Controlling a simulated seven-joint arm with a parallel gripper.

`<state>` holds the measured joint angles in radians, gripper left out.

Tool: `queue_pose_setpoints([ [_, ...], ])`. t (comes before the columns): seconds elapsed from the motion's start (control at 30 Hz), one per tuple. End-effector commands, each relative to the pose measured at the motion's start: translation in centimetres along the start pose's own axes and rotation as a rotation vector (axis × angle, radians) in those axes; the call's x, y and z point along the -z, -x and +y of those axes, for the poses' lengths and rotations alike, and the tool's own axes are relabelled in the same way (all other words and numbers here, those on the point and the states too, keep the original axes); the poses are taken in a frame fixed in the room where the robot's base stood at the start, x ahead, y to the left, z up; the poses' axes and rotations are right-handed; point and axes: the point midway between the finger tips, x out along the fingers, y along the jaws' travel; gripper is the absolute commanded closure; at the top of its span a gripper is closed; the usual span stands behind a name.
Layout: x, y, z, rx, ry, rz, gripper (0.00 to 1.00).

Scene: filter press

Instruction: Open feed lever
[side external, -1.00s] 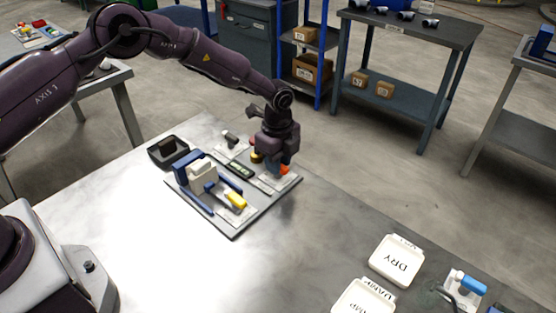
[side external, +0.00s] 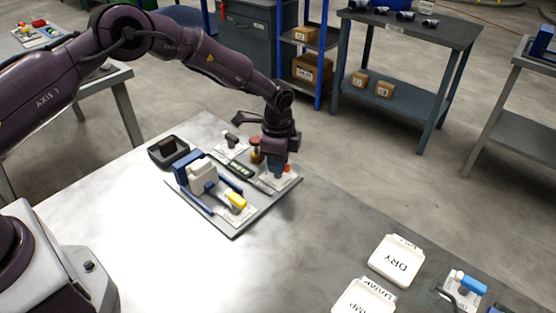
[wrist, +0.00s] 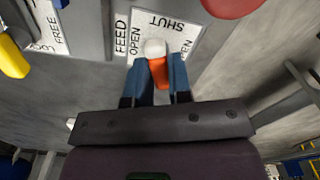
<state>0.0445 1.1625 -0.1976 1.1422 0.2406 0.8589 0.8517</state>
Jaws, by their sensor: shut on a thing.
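The feed lever has an orange handle (wrist: 158,72) and a white hub (wrist: 155,48). It stands at a label plate (wrist: 185,32) reading SHUT and OPEN, beside the word FEED. In the wrist view the handle points from the hub toward my gripper, away from the SHUT word. My gripper (wrist: 159,80) is shut on the orange handle, with a blue finger on each side. In the side view my gripper (side external: 277,172) is low over the right end of the grey press board (side external: 235,230), and only a bit of orange (side external: 288,168) shows beside it.
A yellow lever (side external: 236,200) and the blue and white press (side external: 197,175) are on the same board. A red knob on a brass valve (side external: 256,146) stands close to my gripper. A dark bin (side external: 168,150) is behind. DRY (side external: 397,260) and DAMP trays lie at front right.

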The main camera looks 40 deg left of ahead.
Motion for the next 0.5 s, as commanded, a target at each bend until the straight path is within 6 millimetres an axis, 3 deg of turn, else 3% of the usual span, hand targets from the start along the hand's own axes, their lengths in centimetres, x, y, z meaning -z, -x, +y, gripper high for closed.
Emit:
queue_pose_setpoints([
  [0.5, 0.05, 0.02, 0.03, 0.001, 0.489, 0.0, 1.0],
])
